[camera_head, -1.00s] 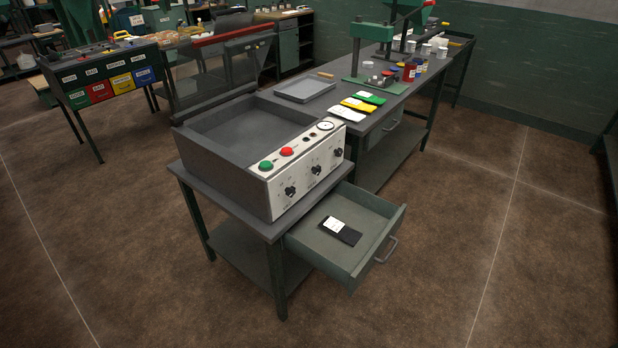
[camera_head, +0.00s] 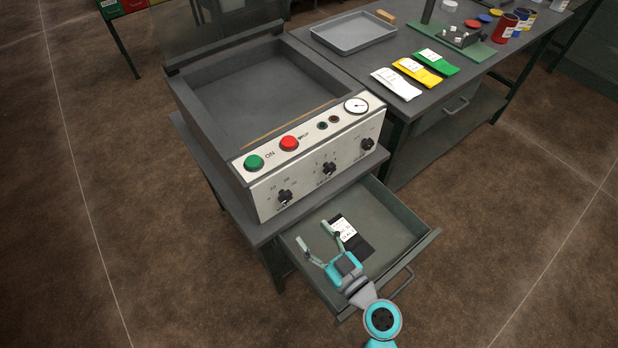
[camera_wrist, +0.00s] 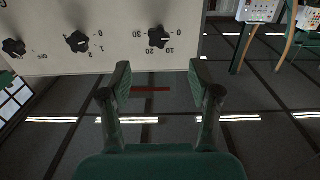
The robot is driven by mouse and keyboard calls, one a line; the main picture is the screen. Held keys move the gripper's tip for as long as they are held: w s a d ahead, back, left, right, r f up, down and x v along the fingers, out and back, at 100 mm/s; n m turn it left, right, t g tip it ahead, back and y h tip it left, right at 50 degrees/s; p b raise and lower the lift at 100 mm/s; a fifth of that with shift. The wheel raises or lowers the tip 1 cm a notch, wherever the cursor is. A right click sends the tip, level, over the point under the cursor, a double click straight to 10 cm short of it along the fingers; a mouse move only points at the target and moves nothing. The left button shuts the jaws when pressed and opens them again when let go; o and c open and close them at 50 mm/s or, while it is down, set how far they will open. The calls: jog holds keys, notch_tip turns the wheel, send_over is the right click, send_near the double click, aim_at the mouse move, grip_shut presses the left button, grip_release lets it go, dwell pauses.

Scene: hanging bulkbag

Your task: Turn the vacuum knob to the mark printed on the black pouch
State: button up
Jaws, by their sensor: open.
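The grey vacuum machine (camera_head: 218,137) has a white front panel with three black knobs: left (camera_head: 285,196), middle (camera_head: 329,168) and right (camera_head: 368,144). The panel's small captions are too blurred to tell which is the vacuum knob. The wrist view shows the panel inverted: the left knob (camera_wrist: 158,37) has a scale with 0, 10, 20 and 30, and the middle knob (camera_wrist: 77,41) shows 0, 1 and 2. The black pouch (camera_head: 361,247) lies in the open drawer, its white label's print unreadable. My gripper (camera_head: 314,234) is open and empty, above the drawer, apart from the knobs.
The green drawer (camera_head: 405,218) juts out below the panel. A green button (camera_head: 254,162), a red button (camera_head: 289,143) and a gauge (camera_head: 356,106) top the panel. White (camera_head: 396,84), yellow (camera_head: 417,72) and green (camera_head: 437,61) pouches and a tray (camera_head: 352,34) lie on the neighbouring bench.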

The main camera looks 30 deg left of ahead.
aim_at(288, 199)
jog(key=x, duration=0.7)
jog(key=r+x, duration=0.1)
jog(key=x, duration=0.3)
jog(key=shift+w+a, duration=0.25)
jog(key=shift+a, duration=0.05)
jog(key=c, duration=1.2)
